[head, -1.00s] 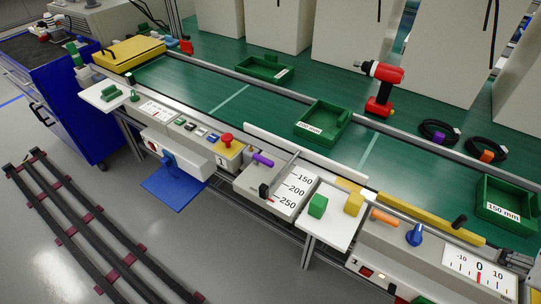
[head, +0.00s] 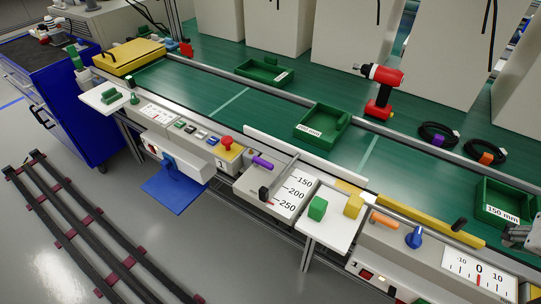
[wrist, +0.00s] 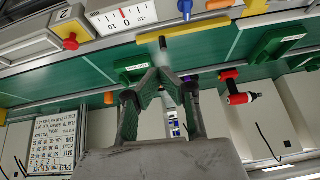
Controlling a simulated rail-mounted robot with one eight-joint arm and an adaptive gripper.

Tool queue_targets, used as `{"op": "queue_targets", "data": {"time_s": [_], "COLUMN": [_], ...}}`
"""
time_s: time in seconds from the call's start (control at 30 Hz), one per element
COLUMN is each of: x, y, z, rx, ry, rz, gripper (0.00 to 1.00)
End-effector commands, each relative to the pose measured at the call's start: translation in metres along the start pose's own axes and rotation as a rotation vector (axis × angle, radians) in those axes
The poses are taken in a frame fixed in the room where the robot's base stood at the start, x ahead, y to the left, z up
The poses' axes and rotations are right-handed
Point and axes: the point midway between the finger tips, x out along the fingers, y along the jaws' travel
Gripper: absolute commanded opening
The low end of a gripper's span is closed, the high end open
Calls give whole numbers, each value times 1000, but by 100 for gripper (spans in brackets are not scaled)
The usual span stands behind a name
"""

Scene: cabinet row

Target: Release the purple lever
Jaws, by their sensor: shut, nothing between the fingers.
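The purple lever (head: 262,162) is a short purple handle on the grey-white unit with the 150-200-250 scale (head: 290,188), in the middle of the head view. It lies slanted beside the unit's upper left edge. My gripper (wrist: 160,72) shows from behind in the wrist view, its dark fingers converging at the tips, with nothing held. In the head view only a grey part of my gripper (head: 518,236) shows at the right edge, far from the purple lever. I cannot make out the purple lever in the wrist view.
A black slider knob (head: 264,193) stands near the lever. A red button (head: 226,142) is to its left. A white shelf with a green block (head: 317,208) and a yellow block (head: 353,205) is to its right. An orange handle (head: 385,219) and blue knob (head: 414,238) lie farther right.

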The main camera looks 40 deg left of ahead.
Motion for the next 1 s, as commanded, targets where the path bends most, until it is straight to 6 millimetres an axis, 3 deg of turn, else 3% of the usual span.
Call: {"op": "queue_targets", "data": {"time_s": [0.1, 0.5, 1.0], "x": [0, 12, 49], "y": [-18, -86, -194], "z": [-25, -90, -147], "rx": [5, 25, 34], "ry": [-40, -180, -359], "rz": [-23, -80, -109], "gripper": [0, 0, 0]}}
